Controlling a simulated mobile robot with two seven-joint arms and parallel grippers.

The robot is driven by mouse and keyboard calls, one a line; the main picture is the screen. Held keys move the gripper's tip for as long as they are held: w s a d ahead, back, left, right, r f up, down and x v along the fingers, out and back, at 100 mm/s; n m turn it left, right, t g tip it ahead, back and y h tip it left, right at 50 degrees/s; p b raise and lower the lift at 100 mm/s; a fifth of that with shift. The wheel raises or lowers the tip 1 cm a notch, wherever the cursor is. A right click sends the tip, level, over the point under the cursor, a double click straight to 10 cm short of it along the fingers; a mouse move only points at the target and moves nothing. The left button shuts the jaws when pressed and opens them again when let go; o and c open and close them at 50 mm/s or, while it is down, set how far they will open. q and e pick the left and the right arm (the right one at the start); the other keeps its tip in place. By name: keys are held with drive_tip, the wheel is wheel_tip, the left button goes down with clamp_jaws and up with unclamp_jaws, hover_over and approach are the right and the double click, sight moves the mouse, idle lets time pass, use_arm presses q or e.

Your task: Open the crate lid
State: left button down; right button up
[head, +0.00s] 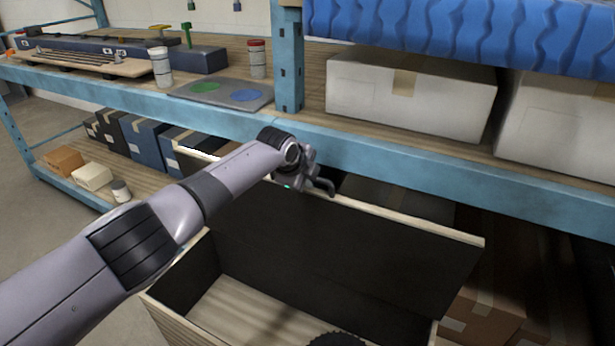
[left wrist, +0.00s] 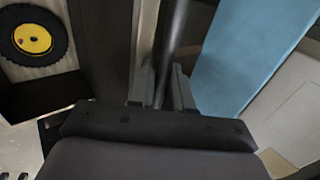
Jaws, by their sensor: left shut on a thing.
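The wooden crate (head: 178,310) stands in front of the shelving, its inside exposed. Its lid (head: 370,245) stands raised at the back, with a dark inner face and a pale top edge. My left gripper (head: 318,182) is at the lid's top edge. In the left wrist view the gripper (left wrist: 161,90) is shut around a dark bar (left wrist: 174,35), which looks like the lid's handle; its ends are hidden. A black wheel with a yellow hub (left wrist: 33,39) lies in the crate. My right gripper is in neither view.
A blue shelf beam (head: 430,168) runs close behind the raised lid, with white boxes (head: 410,98) above it. Brown cartons (head: 485,310) are on the right. Small boxes (head: 92,176) and a jar sit on the lower shelf at left.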

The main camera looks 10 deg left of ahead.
use_arm(q)
drive_tip(key=c, duration=1.2)
unclamp_jaws()
drive_tip(key=shift+f, duration=0.15)
drive_tip(key=shift+s, duration=0.1)
drive_tip(key=shift+p+v, duration=1.1)
drive_tip(key=shift+v, duration=2.55)
